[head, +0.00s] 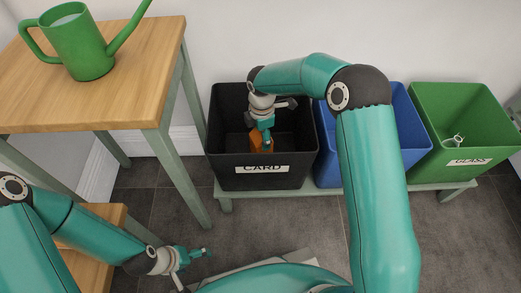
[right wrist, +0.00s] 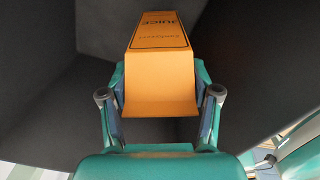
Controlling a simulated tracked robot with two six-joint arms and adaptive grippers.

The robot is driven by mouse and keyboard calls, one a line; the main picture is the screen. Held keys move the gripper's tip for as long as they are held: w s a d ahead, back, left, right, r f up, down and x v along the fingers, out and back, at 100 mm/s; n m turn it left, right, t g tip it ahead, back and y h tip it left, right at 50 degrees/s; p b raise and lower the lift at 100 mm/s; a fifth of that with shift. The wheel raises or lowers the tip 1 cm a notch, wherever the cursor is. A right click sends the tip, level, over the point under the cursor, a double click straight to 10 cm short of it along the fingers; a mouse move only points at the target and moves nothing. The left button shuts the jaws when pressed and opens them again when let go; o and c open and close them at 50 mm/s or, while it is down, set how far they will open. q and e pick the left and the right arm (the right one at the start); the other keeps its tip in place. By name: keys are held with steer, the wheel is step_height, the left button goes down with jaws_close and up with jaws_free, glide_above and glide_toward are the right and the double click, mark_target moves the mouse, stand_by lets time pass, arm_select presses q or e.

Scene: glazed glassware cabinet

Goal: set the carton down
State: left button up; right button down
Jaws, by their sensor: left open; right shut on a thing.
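The orange juice carton (head: 256,143) is low inside the black bin labelled CARD (head: 226,167) in the head view. My right gripper (head: 266,137) reaches down into that bin and is shut on the carton. In the right wrist view the carton (right wrist: 160,75), with JUICE printed on it, sits between the two fingers of the gripper (right wrist: 160,105), dark bin walls around it. I cannot tell whether the carton touches the bin floor. My left gripper (head: 203,252) is open and empty, low over the floor at lower left.
A blue bin (head: 402,130) and a green bin (head: 430,105) with a small item inside stand to the right on a low bench (head: 448,190). A wooden table (head: 130,85) with a green watering can (head: 85,45) is at left.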

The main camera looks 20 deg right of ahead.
steer(key=shift+f+b, duration=1.1)
steer(key=shift+f, duration=2)
steer(key=shift+c, duration=1.2)
jaws_free()
step_height(320, 180, up, 12)
steer(key=p, duration=0.4)
steer(key=shift+r+p, duration=0.25)
steer(key=shift+p, duration=0.05)
